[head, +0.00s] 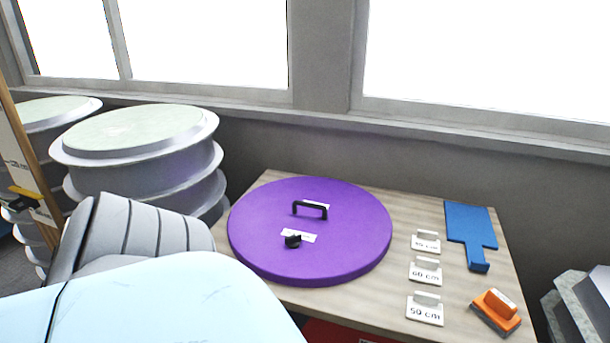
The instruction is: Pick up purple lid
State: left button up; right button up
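The purple lid (350,240) is a large round disc lying flat on a wooden table (400,204). It has a black arched handle (310,208) near its middle, a small black knob (292,241) nearer to me, and white labels beside both.
Right of the lid are white holders marked in cm (425,270), a blue paddle-like tool (470,228) and an orange block (496,312). Stacked round moulds (140,150) stand left. A pale blue surface (160,300) fills the lower left. A window wall stands behind.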

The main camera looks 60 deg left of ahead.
aim_at(346, 231)
jog(key=u, duration=1.95)
jog(key=i+l+u, duration=0.1)
jog(key=l+u, duration=0.6)
